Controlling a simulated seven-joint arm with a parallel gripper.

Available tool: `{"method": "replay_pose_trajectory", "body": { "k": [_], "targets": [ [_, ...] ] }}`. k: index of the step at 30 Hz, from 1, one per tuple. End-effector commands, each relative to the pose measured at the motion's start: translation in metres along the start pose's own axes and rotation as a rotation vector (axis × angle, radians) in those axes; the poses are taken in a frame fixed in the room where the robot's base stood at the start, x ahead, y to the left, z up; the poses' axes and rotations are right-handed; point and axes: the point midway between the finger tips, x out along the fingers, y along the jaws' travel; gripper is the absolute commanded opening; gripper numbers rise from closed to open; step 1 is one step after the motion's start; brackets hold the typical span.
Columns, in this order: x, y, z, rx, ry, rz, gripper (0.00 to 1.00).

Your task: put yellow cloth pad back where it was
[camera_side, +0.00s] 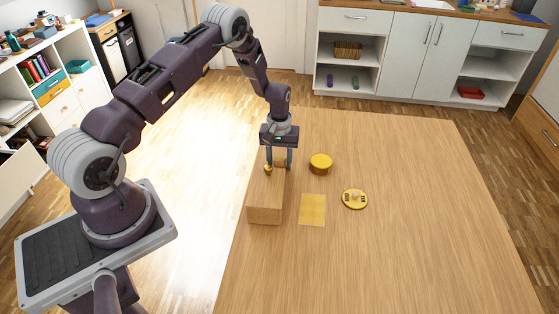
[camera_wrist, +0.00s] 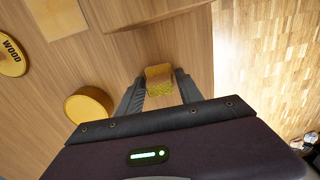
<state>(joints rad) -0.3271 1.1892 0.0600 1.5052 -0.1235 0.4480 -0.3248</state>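My gripper (camera_side: 279,161) points down beside the far end of a wooden box (camera_side: 265,203). In the wrist view its two fingers (camera_wrist: 159,90) stand on either side of a small yellow block-like piece with a textured upper face (camera_wrist: 159,71), apparently the yellow cloth pad, and seem closed on it. The piece also shows as a tan patch between the fingers in the side view (camera_side: 280,161). A flat yellow square (camera_side: 312,209) lies on the table right of the box; it also shows in the wrist view (camera_wrist: 57,17). Whether the held piece touches the table is unclear.
A yellow round cylinder (camera_side: 320,163) stands just right of my gripper. A yellow disc (camera_side: 355,198) with dark marks lies farther right; the wrist view shows "WOOD" on it (camera_wrist: 12,57). The table's right side is clear.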

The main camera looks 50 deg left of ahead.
Motion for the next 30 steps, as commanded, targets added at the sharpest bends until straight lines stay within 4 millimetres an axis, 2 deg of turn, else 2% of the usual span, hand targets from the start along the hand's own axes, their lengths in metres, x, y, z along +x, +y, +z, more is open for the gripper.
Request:
{"method": "replay_pose_trajectory", "body": {
  "k": [10,12,14,21,24,30],
  "targets": [
    [-0.001,0.0,0.0,0.0,0.0,0.0,0.57],
    [-0.006,0.0,-0.001,0.0,0.002,0.001,0.57],
    [-0.017,0.001,-0.001,0.001,0.004,0.002,0.57],
    [-0.082,0.001,-0.001,0.001,0.005,0.002,0.57],
    [-0.104,0.001,-0.001,0.001,0.004,0.001,0.57],
    [-0.123,0.0,0.0,0.001,0.001,0.0,0.57]
  ]
}}
